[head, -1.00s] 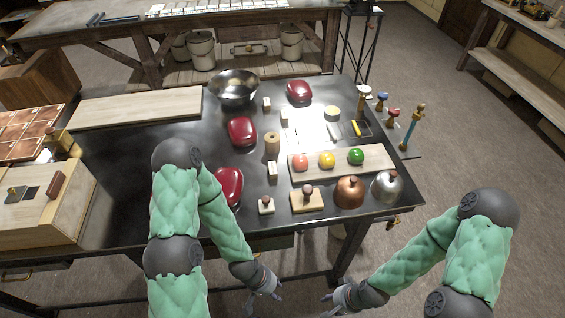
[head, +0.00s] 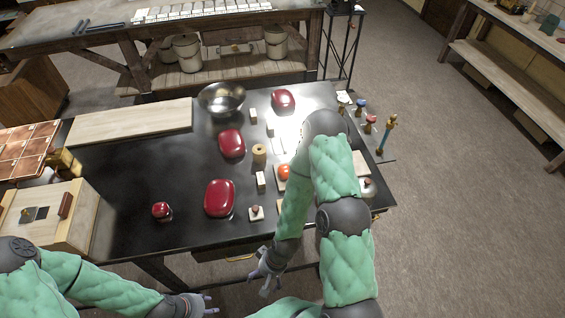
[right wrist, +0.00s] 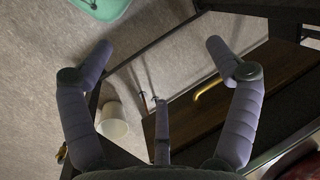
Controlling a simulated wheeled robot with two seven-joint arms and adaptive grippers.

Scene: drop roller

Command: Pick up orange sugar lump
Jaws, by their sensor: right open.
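I cannot tell for sure which thing is the orange sugar lump. My right gripper (head: 265,274) hangs off the table's front edge, well short of the ball. In the right wrist view it (right wrist: 158,58) is open and empty, facing the floor and table front. My left gripper (head: 209,304) is at the bottom of the head view, open and empty, apart from the table.
Red lidded dishes (head: 220,198), a steel bowl (head: 222,98) and small white blocks (head: 261,181) stand on the dark table (head: 135,180). A wooden box (head: 50,215) is at the left. The right wrist view shows a brass drawer handle (right wrist: 212,88) and a bucket (right wrist: 114,120).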

